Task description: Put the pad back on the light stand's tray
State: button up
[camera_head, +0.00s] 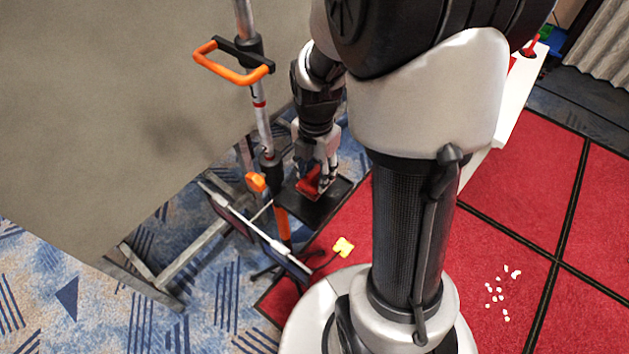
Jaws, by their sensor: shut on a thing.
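The light stand (262,120) is a silver pole with black clamps and orange parts, left of my arm. Its tray (333,200) is a dark flat plate at the right of the pole. The pad (308,183) is a small red thing low over or on the tray. My gripper (315,183) points down over the tray and is shut on the pad. The fingers hide part of the pad. I cannot tell whether the pad touches the tray.
An orange handle (232,68) sticks out from the upper pole. A white-and-dark bar (255,232) and grey metal legs (190,252) lie low at the left. A yellow thing (343,247) and white bits (498,292) are on the red floor (510,200). A white table (512,105) stands at right.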

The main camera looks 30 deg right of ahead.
aim_at(316, 182)
notch_tip(316, 182, down, 4)
jog(key=shift+f+b, duration=0.1)
jog(key=shift+b, duration=0.6)
jog(key=o, duration=0.9)
jog(key=shift+o, duration=0.2)
